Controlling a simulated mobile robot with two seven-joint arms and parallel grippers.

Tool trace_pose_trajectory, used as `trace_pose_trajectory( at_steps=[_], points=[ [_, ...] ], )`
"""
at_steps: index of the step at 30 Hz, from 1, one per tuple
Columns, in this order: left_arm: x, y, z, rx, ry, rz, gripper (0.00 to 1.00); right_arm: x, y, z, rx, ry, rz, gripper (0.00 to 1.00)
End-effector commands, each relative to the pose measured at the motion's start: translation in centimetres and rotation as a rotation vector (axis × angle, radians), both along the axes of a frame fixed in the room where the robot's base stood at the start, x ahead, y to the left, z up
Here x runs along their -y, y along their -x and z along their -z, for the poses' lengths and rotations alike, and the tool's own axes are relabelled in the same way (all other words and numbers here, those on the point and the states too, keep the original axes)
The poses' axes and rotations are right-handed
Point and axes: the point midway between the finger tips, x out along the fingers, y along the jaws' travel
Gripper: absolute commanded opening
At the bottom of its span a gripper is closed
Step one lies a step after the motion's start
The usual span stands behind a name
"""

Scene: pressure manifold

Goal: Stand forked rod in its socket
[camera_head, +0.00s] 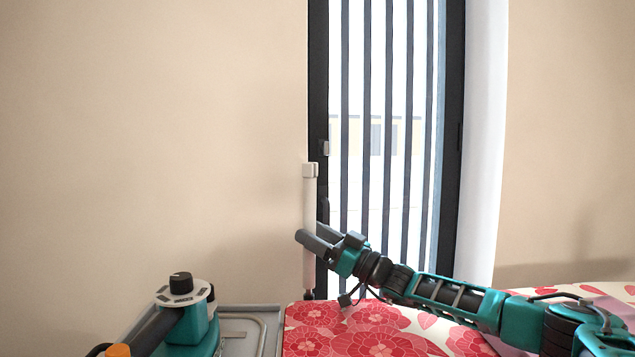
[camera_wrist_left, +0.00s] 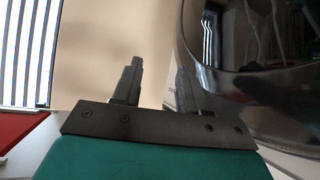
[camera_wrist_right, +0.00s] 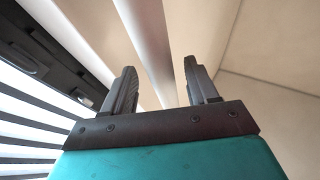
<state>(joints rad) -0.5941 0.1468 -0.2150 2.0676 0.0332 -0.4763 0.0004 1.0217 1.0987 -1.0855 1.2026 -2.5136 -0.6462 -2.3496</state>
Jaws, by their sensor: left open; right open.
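A pale, slim rod (camera_head: 309,205) stands upright at the front of the window in the head view, with a blocky white top and a dark lower end at the cloth's back edge. I cannot make out a fork on it or a socket under it. My right gripper (camera_head: 316,238) is open at the rod's mid-height, one dark finger crossing in front of it. In the right wrist view a pale bar (camera_wrist_right: 147,38), likely this rod, runs between the open fingers, with gaps to both. My left gripper (camera_wrist_left: 157,82) is open and empty in the left wrist view.
A red floral cloth (camera_head: 350,335) covers the table at the front. A grey tray (camera_head: 277,318) with a bent metal tube lies left of it. The barred window (camera_head: 385,190) stands behind. A dark glossy surface (camera_wrist_left: 255,65) is close to the left gripper.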

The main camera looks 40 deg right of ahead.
Motion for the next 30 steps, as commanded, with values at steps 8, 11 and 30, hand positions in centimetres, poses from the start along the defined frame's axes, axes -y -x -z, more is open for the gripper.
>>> trace_pose_trajectory(
  at_steps=[8,11,30],
  points=[
    [0.0,0.0,-1.4,-0.001,0.0,0.0,0.43,0.1,0.2,-7.3,0.018,-0.001,0.0,0.58],
    [0.0,0.0,-2.0,-0.001,-0.001,0.001,0.43,0.1,0.2,-10.0,0.021,-0.001,0.001,0.58],
    [-0.8,0.3,-3.9,-0.001,-0.019,-0.005,0.43,0.2,0.3,-20.1,0.027,-0.004,0.003,0.58]
  ],
)
